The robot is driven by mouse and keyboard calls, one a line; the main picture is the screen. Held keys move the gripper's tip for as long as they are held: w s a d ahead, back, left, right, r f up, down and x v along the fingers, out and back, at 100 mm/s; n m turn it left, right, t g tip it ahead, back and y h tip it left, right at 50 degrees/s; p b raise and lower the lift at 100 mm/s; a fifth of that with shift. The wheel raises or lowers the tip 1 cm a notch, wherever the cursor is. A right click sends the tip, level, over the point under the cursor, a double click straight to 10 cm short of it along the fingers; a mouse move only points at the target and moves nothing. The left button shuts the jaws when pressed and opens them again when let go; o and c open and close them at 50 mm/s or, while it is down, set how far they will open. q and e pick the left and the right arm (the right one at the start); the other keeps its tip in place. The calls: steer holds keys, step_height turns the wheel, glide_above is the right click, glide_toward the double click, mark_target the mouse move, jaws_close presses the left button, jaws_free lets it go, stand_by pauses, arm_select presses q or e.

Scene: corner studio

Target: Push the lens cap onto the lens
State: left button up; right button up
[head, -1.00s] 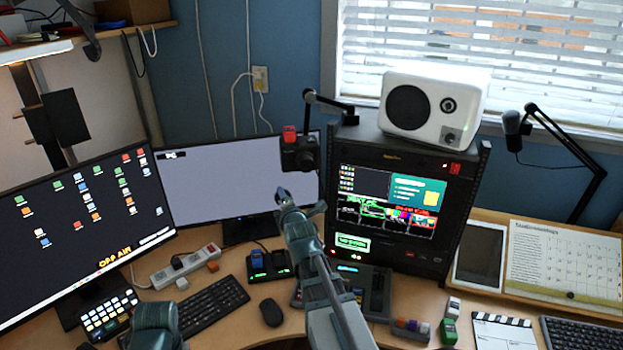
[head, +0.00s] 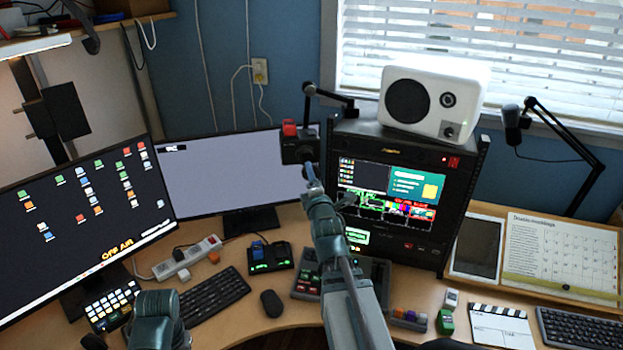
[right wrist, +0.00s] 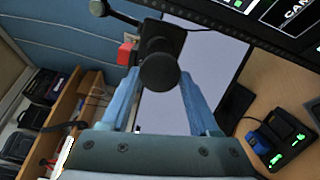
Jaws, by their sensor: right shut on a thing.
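The black camera (head: 297,150) hangs from a dark jointed arm in front of the grey monitor, a red block on top. In the right wrist view the camera body (right wrist: 168,36) is straight ahead. My right gripper (head: 312,180) is at the camera's lower front. In the right wrist view its two blue fingers (right wrist: 160,78) are shut on the round dark lens cap (right wrist: 159,72). The cap lies in front of the camera and hides the lens; I cannot tell whether they touch. Part of my left arm shows at the lower left; its gripper fingers do not show.
The grey monitor (head: 236,180) stands behind the camera. A black rack unit (head: 400,190) with a lit screen stands close right, a white speaker (head: 432,102) on it. A keyboard (head: 213,299), mouse (head: 271,303) and power strip (head: 187,257) lie on the desk.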

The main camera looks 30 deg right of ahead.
mark_target(306, 160)
steer(key=shift+x, duration=2.8)
steer(key=shift+w+d, duration=0.1)
steer(key=shift+w, duration=0.35)
stand_by(0.3)
steer(key=o, duration=1.4)
steer(key=shift+c, duration=0.2)
